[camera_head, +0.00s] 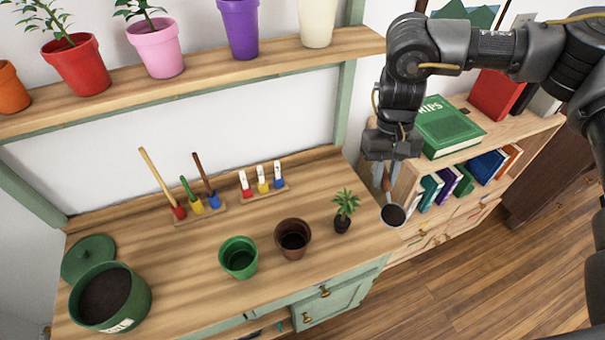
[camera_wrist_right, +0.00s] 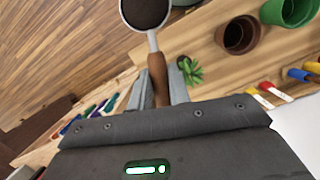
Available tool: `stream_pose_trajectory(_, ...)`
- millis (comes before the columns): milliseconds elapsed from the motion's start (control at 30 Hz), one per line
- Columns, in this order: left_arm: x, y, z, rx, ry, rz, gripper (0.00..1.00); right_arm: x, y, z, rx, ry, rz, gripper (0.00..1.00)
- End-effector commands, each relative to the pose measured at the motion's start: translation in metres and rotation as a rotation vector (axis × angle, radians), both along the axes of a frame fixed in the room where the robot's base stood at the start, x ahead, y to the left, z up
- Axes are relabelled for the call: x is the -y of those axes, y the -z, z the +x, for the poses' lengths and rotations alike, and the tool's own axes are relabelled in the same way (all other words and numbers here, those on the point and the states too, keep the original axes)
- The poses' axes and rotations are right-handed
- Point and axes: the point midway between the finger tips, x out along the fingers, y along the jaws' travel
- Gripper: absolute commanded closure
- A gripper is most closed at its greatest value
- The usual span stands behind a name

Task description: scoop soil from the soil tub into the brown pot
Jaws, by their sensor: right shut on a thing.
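The green soil tub (camera_head: 140,303) stands at the bench's left end, with dark soil inside. The brown pot (camera_head: 293,240) stands at the middle of the bench beside a green pot (camera_head: 239,259); it also shows in the right wrist view (camera_wrist_right: 236,36). My right gripper (camera_head: 388,168) is shut on the wooden handle of a scoop (camera_wrist_right: 157,78), past the bench's right end. The scoop's round metal cup (camera_head: 391,214) hangs low and holds dark soil (camera_wrist_right: 146,10). My left gripper is not in view.
A small plant (camera_head: 344,208) stands right of the brown pot. Tool racks (camera_head: 200,212) and labelled markers (camera_head: 263,183) line the bench's back. A shelf (camera_head: 200,80) with potted plants hangs above. A bookcase with a green book (camera_head: 445,125) adjoins the right gripper.

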Motion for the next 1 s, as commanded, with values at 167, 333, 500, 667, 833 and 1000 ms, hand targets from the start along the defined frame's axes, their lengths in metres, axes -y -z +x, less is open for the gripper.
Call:
stream_pose_trajectory(167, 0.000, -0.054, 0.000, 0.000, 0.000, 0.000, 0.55, -0.049, 0.002, -0.008, -0.024, 0.012, 0.002, 1.00)
stream_pose_trajectory(333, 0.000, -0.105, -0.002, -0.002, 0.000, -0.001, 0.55, -0.125, 0.021, 0.006, -0.039, 0.174, 0.024, 1.00)
stream_pose_trajectory(500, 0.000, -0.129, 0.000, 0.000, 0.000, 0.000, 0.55, -0.162, 0.047, 0.028, -0.055, 0.391, 0.034, 1.00)
stream_pose_trajectory(667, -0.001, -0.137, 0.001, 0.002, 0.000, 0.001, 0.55, -0.165, 0.067, 0.046, -0.070, 0.569, 0.030, 1.00)
stream_pose_trajectory(833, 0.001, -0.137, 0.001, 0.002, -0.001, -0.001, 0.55, -0.155, 0.076, 0.058, -0.078, 0.669, 0.028, 1.00)
stream_pose_trajectory(1000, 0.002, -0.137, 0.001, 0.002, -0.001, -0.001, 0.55, -0.150, 0.078, 0.062, -0.082, 0.694, 0.029, 1.00)
